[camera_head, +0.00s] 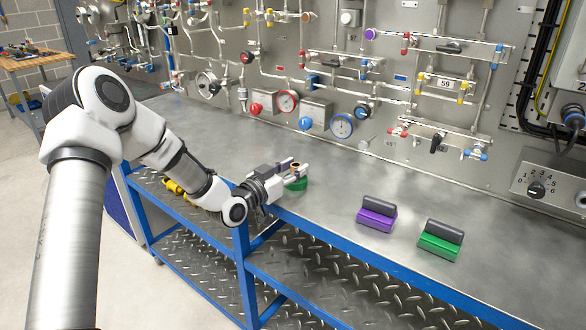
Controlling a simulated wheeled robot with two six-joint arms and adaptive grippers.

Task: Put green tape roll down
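The green tape roll (297,184) is at the front part of the grey metal worktop, left of the middle of the view. My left gripper (295,170) reaches in from the left with its fingers around the roll, and a small brown ring shows between the fingertips. The gripper looks shut on the roll, and its fingers hide part of it. The roll is low over the worktop (330,200); I cannot tell whether it touches the surface. My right gripper is not in view.
A purple block (376,219) and a green block (437,246), each with a dark grey upper part, rest on the worktop to the right. A panel with gauges (342,126), valves and pipes stands behind. The worktop between roll and blocks is clear. A blue frame edges the front.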

